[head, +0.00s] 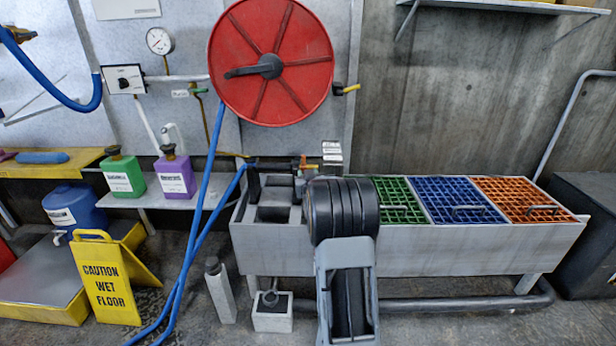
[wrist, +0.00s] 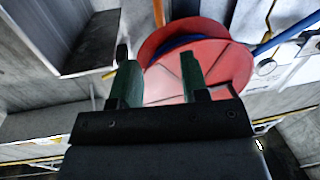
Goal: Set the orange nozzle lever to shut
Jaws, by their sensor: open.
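A small orange lever (head: 311,167) shows in the head view on the nozzle (head: 300,162) at the end of the blue hose, at the back left of the grey trough. It is too small to tell which way it is set. My gripper (wrist: 160,75) is open in the wrist view, with two green fingers apart and nothing between them. The red hose reel (wrist: 212,65) lies beyond the fingers. In the head view my arm stands in front of the trough and my gripper is hidden. I cannot make out the lever in the wrist view.
The trough (head: 480,248) has green (head: 400,205), blue (head: 455,203) and orange (head: 520,203) grates. The blue hose (head: 192,235) hangs from the reel to the floor, left of my arm. A yellow wet-floor sign (head: 107,288) stands at the left. Bottles stand on a shelf (head: 150,203).

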